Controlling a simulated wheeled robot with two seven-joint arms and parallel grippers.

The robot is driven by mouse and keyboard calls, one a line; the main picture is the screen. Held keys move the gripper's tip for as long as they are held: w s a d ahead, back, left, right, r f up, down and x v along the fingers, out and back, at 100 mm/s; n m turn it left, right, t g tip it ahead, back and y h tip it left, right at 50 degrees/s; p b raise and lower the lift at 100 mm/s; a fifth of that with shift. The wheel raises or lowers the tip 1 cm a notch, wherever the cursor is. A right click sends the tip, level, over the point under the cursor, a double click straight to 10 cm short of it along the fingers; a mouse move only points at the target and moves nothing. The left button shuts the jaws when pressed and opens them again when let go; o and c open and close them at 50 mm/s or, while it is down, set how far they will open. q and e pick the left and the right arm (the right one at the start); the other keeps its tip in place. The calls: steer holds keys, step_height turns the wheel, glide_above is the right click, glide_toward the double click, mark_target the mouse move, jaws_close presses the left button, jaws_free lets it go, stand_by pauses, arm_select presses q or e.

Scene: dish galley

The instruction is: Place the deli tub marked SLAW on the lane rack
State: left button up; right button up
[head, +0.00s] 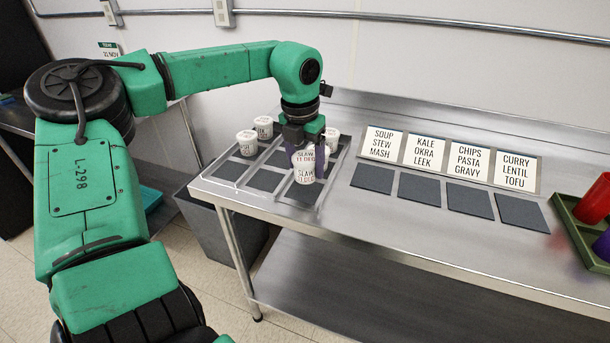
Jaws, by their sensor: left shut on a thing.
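My left gripper (303,150) points down over the lane rack (318,213) and is shut on a white deli tub marked SLAW (304,173). The tub looks upright, in the right-hand lane near the front. The word SLAW shows twice, one above the other; I cannot tell whether a second tub is behind or below. I cannot tell whether the held tub touches the rack. The rack is a metal tray of lanes with dark pads. Other white tubs stand toward its back: one at left (246,143), one behind it (264,127), one at right (332,138). My right gripper is out of view.
The steel counter (400,240) has a row of bare dark mats (420,190) below name cards, one reading SOUP STEW MASH (382,143). A green tray (565,210) with red and purple cups is at the right edge. A grey bin (215,225) stands below left.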

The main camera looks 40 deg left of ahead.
mark_target(305, 175)
arm_select(q)
steer(key=f, duration=0.4)
steer(key=shift+w+a+f, duration=0.1)
steer(key=shift+a, duration=0.2)
steer(key=shift+d, duration=0.15)
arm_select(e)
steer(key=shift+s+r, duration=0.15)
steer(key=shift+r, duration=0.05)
arm_select(q)
steer(key=shift+f, duration=0.1)
steer(key=o, duration=1.2)
steer(key=shift+o, duration=1)
steer(key=shift+r, duration=0.25)
steer(key=r, duration=0.4)
steer(key=s+r, duration=0.1)
steer(key=r, duration=0.7)
steer(key=shift+s+d, duration=0.1)
steer(key=shift+s, duration=0.15)
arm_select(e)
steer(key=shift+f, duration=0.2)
arm_select(q)
steer(key=shift+f, duration=0.1)
